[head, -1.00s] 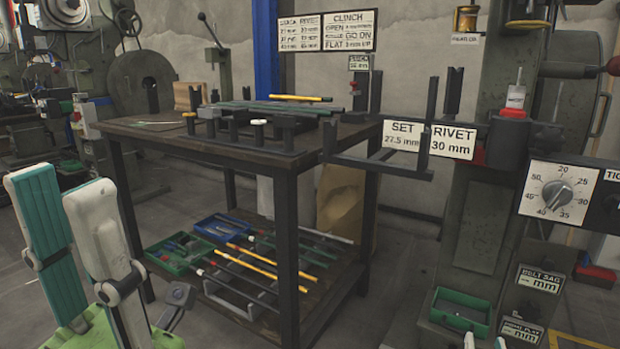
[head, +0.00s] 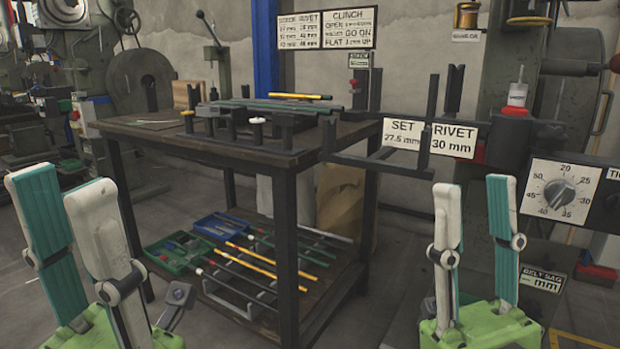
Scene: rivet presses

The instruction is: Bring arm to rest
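My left gripper (head: 54,190) stands at the lower left in the head view. Its two teal-padded fingers point up and are apart, with nothing between them. My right gripper (head: 474,192) stands at the lower right, in front of the rivet press. Its fingers also point up, apart and empty. Both grippers are clear of the work table (head: 220,145) between them. My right gripper hides part of the press's lower front.
The table top holds a rack with several rods (head: 270,105). Its lower shelf carries a green tray (head: 168,262), a blue tray (head: 222,228) and more rods. The rivet press has a dial (head: 558,192) and a sign reading RIVET 30 mm (head: 454,140). Floor shows between table and press.

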